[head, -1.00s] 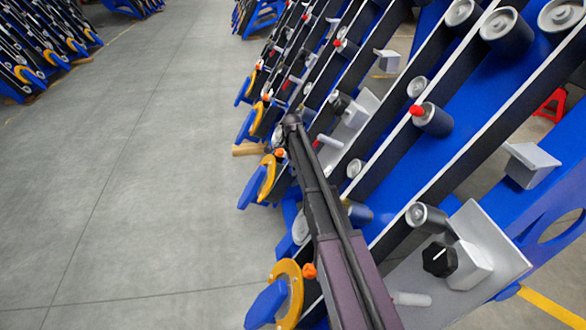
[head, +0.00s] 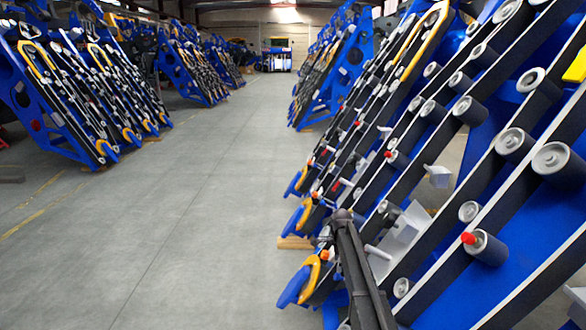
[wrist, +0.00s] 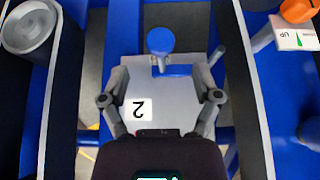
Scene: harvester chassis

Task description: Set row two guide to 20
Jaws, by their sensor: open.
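In the wrist view a pale grey plate (wrist: 170,95) lies under my gripper. It bears a white label (wrist: 138,109) with the number 2, upside down in this view. A blue round-headed piece with a short stem (wrist: 160,41) stands at the plate's far edge. My gripper (wrist: 158,78) is open, with one finger on each side of the plate, and nothing is held. I cannot tell whether the fingers touch the plate. No scale or 20 mark is readable. In the head view my gripper cannot be made out.
Dark rails flank the plate in the wrist view. An orange knob (wrist: 298,10) and an "UP" label (wrist: 296,34) are at top right. In the head view, slanted row units with rollers (head: 515,143) fill the right. The grey floor (head: 190,190) is clear on the left.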

